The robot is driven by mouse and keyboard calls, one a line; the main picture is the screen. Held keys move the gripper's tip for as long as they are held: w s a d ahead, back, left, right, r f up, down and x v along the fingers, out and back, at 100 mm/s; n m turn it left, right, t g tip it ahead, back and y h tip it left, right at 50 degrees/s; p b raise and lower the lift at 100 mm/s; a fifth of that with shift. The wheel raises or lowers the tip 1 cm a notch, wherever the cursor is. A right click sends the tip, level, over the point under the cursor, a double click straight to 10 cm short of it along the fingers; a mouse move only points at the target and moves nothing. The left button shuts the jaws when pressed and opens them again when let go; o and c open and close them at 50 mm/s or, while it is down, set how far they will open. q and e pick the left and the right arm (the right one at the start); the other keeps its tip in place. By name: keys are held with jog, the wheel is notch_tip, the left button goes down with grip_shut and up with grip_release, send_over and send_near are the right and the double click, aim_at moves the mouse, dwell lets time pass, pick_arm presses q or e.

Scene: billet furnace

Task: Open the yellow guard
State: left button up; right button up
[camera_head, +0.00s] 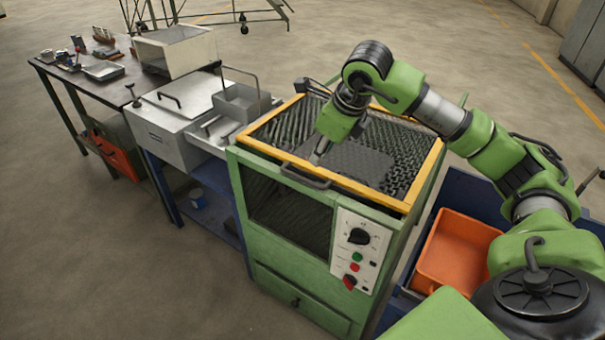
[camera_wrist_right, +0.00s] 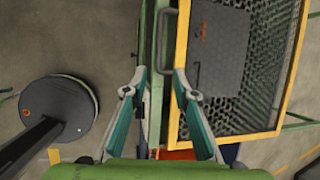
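The yellow guard (camera_head: 407,207) is a yellow frame with dark mesh, lying over the top of the green machine (camera_head: 262,236). Its dark bar handle (camera_head: 305,178) is on the front edge. My right gripper (camera_head: 319,158) points down just above the handle. In the right wrist view, my right gripper (camera_wrist_right: 159,77) has its two fingers spread, with nothing held between them. The handle (camera_wrist_right: 163,42) lies just beyond the fingertips, roughly in line with the gap, and the guard's yellow frame (camera_wrist_right: 182,50) is to its right. Contact is not visible. My left gripper is not in view.
The machine's front has a white control panel (camera_head: 358,248) with a knob and buttons. An orange bin (camera_head: 452,252) stands to its right. A metal unit (camera_head: 172,127) and a dark workbench (camera_head: 92,82) stand to the left. The floor in front is clear.

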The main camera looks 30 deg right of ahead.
aim_at(307, 180)
jog(key=p+x, duration=0.2)
jog(key=x, duration=1.1)
jog(key=shift+w+f+p, duration=0.1)
jog(key=shift+f+p, duration=0.2)
jog(key=shift+p, duration=0.1)
grip_shut()
